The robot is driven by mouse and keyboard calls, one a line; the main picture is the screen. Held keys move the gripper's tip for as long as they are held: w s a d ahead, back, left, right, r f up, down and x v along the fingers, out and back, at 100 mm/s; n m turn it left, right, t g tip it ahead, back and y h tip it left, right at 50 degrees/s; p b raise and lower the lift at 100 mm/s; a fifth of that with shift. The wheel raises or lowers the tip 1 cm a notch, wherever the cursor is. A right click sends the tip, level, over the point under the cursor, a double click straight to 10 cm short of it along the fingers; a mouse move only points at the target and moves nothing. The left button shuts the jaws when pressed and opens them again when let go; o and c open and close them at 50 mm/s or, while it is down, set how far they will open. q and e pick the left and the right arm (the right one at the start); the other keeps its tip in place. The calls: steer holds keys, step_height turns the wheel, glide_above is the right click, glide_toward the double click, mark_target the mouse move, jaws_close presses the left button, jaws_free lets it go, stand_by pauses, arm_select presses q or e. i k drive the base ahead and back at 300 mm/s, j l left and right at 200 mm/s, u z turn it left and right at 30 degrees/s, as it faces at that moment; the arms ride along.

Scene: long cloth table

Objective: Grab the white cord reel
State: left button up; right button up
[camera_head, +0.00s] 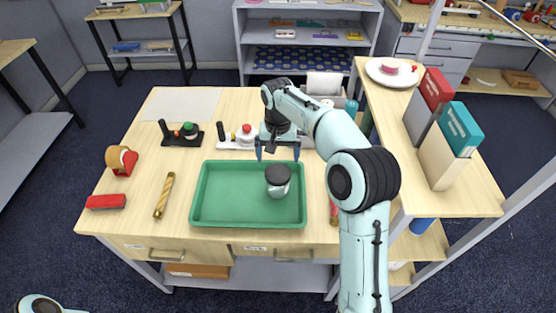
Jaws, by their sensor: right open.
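A long white base with a black post and a round white piece with a red top (246,134) stands behind the green tray; it may be the white cord reel, but I cannot tell for sure. My right gripper (278,153) points down, open, over the tray's back edge. It is just right of the round white piece, and the gripper and arm hide part of the base. I see nothing between its fingers. A pale cylinder with a dark top (278,183) stands in the green tray (230,217), in front of the gripper. My left gripper is out of view.
A black base with a green-topped piece (188,132) stands left of the white one. A raised shelf (450,198) with binders bounds the right.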

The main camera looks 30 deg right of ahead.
mark_target(224, 141)
steer(key=k, duration=1)
